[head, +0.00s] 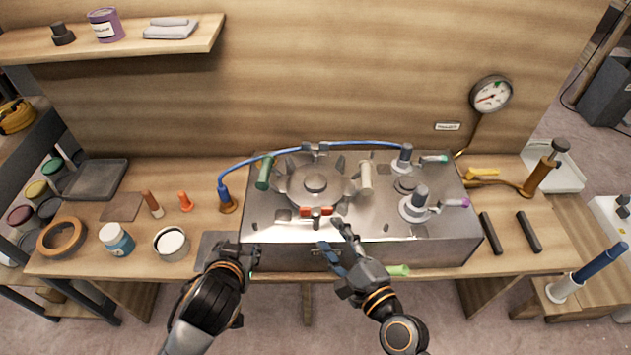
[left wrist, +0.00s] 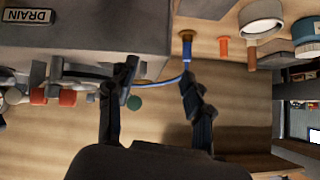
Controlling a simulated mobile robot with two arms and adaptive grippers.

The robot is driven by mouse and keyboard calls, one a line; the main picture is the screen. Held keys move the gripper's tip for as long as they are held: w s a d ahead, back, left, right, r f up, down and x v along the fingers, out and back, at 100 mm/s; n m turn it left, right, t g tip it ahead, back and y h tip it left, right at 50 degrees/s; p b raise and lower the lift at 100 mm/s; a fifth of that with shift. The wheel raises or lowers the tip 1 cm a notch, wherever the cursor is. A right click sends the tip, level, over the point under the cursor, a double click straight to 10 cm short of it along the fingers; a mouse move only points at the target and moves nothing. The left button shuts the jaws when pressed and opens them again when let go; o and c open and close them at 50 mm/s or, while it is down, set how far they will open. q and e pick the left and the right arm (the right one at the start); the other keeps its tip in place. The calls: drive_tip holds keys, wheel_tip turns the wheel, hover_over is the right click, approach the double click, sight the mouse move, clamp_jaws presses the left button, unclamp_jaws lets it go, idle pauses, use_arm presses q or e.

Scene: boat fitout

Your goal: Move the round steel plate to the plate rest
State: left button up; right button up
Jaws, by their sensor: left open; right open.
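The round steel plate (head: 315,184) lies on top of the steel box (head: 282,232), with clamps around it: a green handle (head: 264,172) on the left, a pale handle (head: 366,176) on the right, a red one (head: 305,211) in front and a grey one behind. Two parallel dark bars (head: 528,232), possibly the plate rest, lie on the bench right of the box. My left gripper (head: 236,256) is open and empty at the box's front left corner; its fingers (left wrist: 158,82) also show in the left wrist view. My right gripper (head: 337,240) is open before the box front, near the red handle.
A blue hose (head: 234,168) arches behind the plate between fittings. A gauge (head: 491,95) hangs on the wall. A wooden ring (head: 62,237), blue-labelled jar (head: 116,239) and white tin (head: 171,243) stand at left. A brass-coloured pump (head: 540,174) stands at right.

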sight(264, 176)
drive_tip(key=w+d+m+t+h, duration=0.1)
drive_tip(key=d+m+h, duration=0.1)
drive_tip(key=m, duration=0.4)
drive_tip(key=w+d+m+t+h, duration=0.1)
drive_tip(key=d+m+h, duration=0.1)
drive_tip(key=m, duration=0.4)
drive_tip(key=w+d+m+t+h, duration=0.1)
drive_tip(key=w+d+m+h, duration=0.1)
drive_tip(key=m+h, duration=0.2)
drive_tip(key=shift+w+d+r+m, duration=0.1)
drive_tip(key=shift+d+m, duration=0.05)
drive_tip(key=shift+m, duration=0.5)
drive_tip(key=shift+d+m, duration=0.15)
drive_tip(key=shift+m, duration=0.5)
drive_tip(key=shift+d+f+m+h, duration=0.2)
drive_tip(key=shift+m+h, duration=0.2)
drive_tip(key=shift+m, duration=0.15)
drive_tip(key=shift+d+f+m+h, duration=0.1)
drive_tip(key=shift+d+m+h, duration=0.1)
drive_tip(key=shift+m+h, duration=0.3)
use_arm(q)
drive_tip(key=w+d+r+t, duration=0.3)
drive_tip(key=w+d+r, duration=0.1)
drive_tip(key=r, duration=0.3)
drive_tip(key=shift+w+r+m+t+h, duration=0.3)
drive_tip(key=shift+w+r+t, duration=0.1)
drive_tip(key=shift+w, duration=0.4)
